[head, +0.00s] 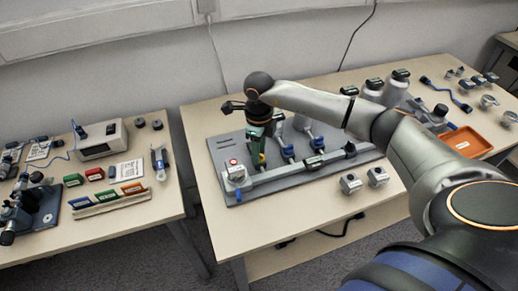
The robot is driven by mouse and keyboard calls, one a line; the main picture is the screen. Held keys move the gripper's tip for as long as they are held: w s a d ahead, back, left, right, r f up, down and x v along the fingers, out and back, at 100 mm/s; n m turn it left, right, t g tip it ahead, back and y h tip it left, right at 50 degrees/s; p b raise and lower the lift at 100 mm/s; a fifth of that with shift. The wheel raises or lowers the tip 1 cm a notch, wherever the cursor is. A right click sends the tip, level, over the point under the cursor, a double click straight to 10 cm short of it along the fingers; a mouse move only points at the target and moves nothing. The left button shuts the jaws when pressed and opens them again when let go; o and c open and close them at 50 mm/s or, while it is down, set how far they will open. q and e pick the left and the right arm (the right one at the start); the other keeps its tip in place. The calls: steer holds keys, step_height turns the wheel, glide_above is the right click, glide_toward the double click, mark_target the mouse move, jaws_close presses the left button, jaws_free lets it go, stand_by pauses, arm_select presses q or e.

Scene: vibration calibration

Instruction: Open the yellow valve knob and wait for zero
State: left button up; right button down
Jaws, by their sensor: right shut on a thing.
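My right gripper (257,122) points down at the left end of a grey rig on the middle table. It is shut on the top of a green fitting (254,146) with a small yellow part (262,158), which I take to be the yellow valve knob. The jaws hide most of their grip. A grey box with a red button (235,172) stands at the rig's front left corner. I cannot make out any zero reading. My left gripper is not in view.
Blue-marked fittings (286,151) stand just right of my gripper on the rig. Two small metal blocks (351,184) lie in front. An orange tray (465,141) is at the right. The left table (110,222) holds instruments; a gap separates the tables.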

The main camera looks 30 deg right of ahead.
steer(key=m+p, duration=0.1)
steer(key=m, duration=0.4)
steer(key=shift+r+m, duration=0.1)
steer(key=shift+m, duration=0.2)
steer(key=m+p, duration=0.1)
steer(key=m, duration=0.2)
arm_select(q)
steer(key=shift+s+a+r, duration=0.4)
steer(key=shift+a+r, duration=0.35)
arm_select(e)
steer(key=shift+m, duration=0.5)
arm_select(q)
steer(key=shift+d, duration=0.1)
arm_select(e)
steer(key=c, duration=0.5)
jaws_free()
step_height(320, 180, up, 12)
steer(key=shift+r, duration=0.2)
